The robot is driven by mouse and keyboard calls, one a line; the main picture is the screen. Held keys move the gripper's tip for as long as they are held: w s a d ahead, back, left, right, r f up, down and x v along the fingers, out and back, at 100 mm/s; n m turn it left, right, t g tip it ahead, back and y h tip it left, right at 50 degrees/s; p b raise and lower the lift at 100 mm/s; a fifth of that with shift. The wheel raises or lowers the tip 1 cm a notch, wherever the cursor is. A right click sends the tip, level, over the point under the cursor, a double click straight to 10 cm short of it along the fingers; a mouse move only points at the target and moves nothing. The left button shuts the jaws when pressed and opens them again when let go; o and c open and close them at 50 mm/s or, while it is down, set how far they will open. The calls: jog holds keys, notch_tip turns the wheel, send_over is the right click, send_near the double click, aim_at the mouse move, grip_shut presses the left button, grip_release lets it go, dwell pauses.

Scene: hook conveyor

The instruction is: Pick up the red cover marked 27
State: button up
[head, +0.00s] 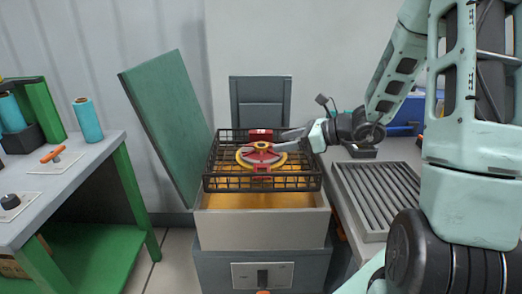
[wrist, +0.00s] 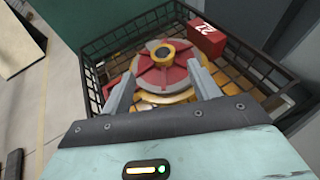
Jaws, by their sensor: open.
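A round red and yellow piece with a central hub (head: 261,155) sits in a black wire basket (head: 213,182). It also shows in the wrist view (wrist: 150,74). At the basket's far side is a red block with a white "27" (wrist: 207,40); it shows small in the head view (head: 261,134). Whether block and round piece are one part, I cannot tell. My gripper (head: 287,140) reaches in from the right over the basket, open and empty. In the wrist view its fingers (wrist: 160,74) show on either side of the round piece's near part; contact is unclear.
The basket's wire rim surrounds the pieces. It stands on an open-topped beige box (head: 262,229) with a raised green lid (head: 165,125) at left. A ribbed grey tray (head: 376,200) lies at right. A green-framed bench (head: 75,165) stands at left.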

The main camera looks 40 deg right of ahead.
aim_at(258, 144)
jog(key=shift+r+p+x, duration=0.2)
jog(key=shift+p+x, duration=0.15)
jog(key=shift+x, duration=3.1)
jog(key=shift+w+d+r, duration=0.1)
jog(key=shift+w+d, duration=0.05)
jog(key=shift+w, duration=0.05)
grip_shut()
